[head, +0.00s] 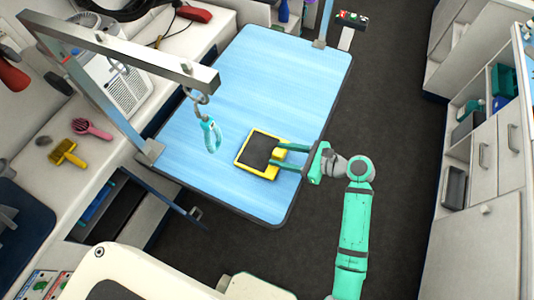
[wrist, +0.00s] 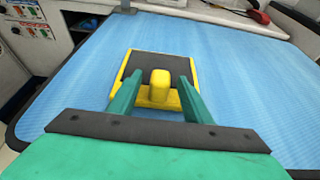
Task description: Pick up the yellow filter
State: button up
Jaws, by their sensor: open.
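The yellow filter (head: 258,154) lies flat on the blue grooming table (head: 290,75), near the table's front right part. It has a yellow frame around a dark panel, and in the wrist view the filter (wrist: 151,66) shows a raised yellow handle (wrist: 160,86) on its near side. My gripper (head: 280,156) reaches in from the right with its green fingers at the filter's near edge. In the wrist view my open gripper (wrist: 158,84) has one finger on each side of the handle. I cannot tell whether the fingers touch it.
A metal grooming arm (head: 130,48) spans over the table's left part. A teal loop (head: 209,133) hangs from it, left of the filter. The table's far part is clear.

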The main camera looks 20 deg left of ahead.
aim_at(263, 151)
jog(key=x, duration=0.2)
jog(key=shift+a+f, duration=0.2)
jog(key=shift+a, duration=0.1)
grip_shut()
jog(key=shift+r, duration=0.15)
